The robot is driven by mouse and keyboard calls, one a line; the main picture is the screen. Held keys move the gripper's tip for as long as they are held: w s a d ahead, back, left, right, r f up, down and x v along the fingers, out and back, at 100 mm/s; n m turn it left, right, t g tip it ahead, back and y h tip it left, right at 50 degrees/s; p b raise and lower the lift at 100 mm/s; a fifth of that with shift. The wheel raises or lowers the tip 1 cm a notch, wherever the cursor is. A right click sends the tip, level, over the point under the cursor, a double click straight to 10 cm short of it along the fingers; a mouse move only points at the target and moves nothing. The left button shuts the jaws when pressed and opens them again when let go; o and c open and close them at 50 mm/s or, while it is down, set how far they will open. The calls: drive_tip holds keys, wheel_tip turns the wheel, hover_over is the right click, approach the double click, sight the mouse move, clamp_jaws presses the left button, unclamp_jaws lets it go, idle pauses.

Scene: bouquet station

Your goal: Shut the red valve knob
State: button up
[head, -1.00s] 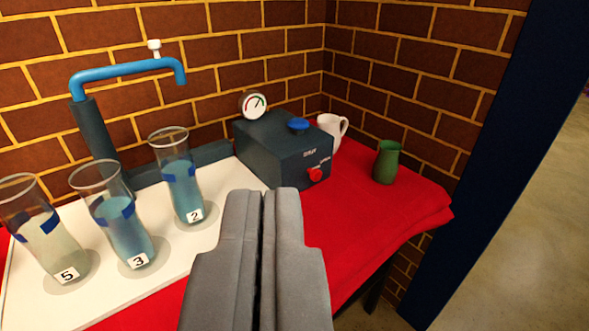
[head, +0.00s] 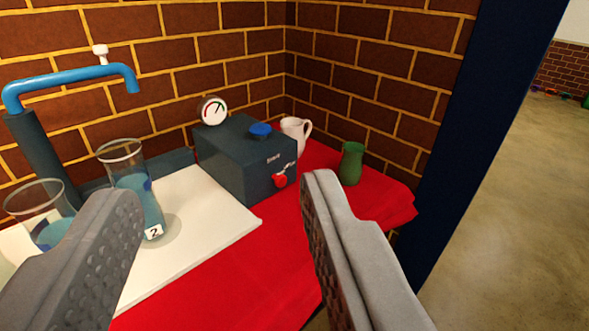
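The red valve knob (head: 280,181) sits low on the front face of a dark box (head: 236,166), near its right end. A small label with a mark is just above the knob. A blue knob (head: 260,130) is on top of the box, and a round white gauge (head: 213,110) stands at its back left. My gripper (head: 222,190) is wide open and empty, with one finger at the left and one at the right. The red knob is beyond the fingers, between them and closer to the right fingertip, and is not touched.
Glass vases with blue liquid, one labelled 2 (head: 140,190), stand on a white board (head: 200,232) at left, partly behind my left finger. A blue pipe tap (head: 70,78) rises behind them. A white pitcher (head: 294,132) and green vase (head: 351,164) stand right of the box on red cloth (head: 250,275).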

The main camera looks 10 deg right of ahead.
drive_tip(key=w+d+f+n+y, duration=0.15)
drive_tip(key=w+d, duration=0.25)
drive_tip(key=w, duration=0.7)
drive_tip(key=w+d+f+n+y, duration=0.1)
drive_tip(key=w+d+f+n, duration=0.3)
drive_tip(key=w, duration=0.8)
drive_tip(key=w+d+f+g+y, duration=0.2)
drive_tip(key=w+d+f+y, duration=0.1)
drive_tip(key=w+d+f, duration=0.3)
drive_tip(key=n+g+y, duration=0.1)
drive_tip(key=g+y, duration=0.2)
drive_tip(key=g, duration=0.1)
approach(283, 181)
drive_tip(key=shift+h, duration=0.25)
drive_tip(key=x, duration=0.9)
drive_tip(key=shift+a+r, duration=0.15)
drive_tip(key=shift+c, duration=0.4)
drive_tip(key=c, duration=0.9)
drive_tip(key=shift+o, duration=0.2)
